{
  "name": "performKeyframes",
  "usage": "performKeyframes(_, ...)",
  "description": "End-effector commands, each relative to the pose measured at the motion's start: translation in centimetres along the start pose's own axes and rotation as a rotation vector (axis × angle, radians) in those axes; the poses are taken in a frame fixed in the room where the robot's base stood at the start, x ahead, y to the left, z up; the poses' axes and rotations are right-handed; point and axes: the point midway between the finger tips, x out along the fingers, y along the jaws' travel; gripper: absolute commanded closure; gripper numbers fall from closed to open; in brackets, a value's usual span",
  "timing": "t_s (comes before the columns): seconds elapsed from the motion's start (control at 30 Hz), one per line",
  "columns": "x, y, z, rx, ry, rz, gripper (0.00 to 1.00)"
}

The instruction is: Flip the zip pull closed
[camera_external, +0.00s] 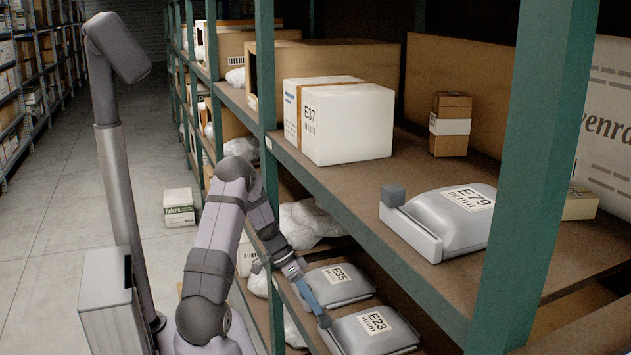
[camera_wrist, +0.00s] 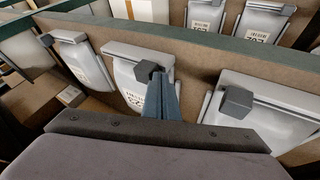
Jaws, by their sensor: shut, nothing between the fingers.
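My gripper (camera_external: 322,318) is shut and empty, its slim blue-grey fingers reaching down to the lower shelf between the pouch labelled E35 (camera_external: 340,284) and the pouch labelled E23 (camera_external: 374,332). In the wrist view the closed fingers (camera_wrist: 163,85) overlap or touch a dark block-shaped pull (camera_wrist: 147,70) on the white top bar of the middle grey pouch (camera_wrist: 126,75); contact is unclear.
A green rack post (camera_external: 268,90) stands close beside my arm. The upper shelf edge (camera_external: 350,215) runs above the lower pouches. A white box labelled E37 (camera_external: 345,122) and a small brown carton (camera_external: 450,124) stand on the upper shelf. The aisle floor (camera_external: 60,200) is open at left.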

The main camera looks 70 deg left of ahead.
Motion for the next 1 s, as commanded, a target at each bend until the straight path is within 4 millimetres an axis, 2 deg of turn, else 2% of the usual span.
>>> performKeyframes(0.27,0.5,0.7,0.0,0.002,0.000,0.001,1.00)
performKeyframes(0.37,1.3,1.9,0.0,0.003,-0.001,0.001,1.00)
performKeyframes(0.7,4.7,8.0,0.1,0.004,-0.001,0.001,1.00)
performKeyframes(0.83,5.3,9.6,0.1,0.002,-0.001,0.001,1.00)
performKeyframes(1.0,5.5,10.3,0.1,-0.001,-0.001,0.000,1.00)
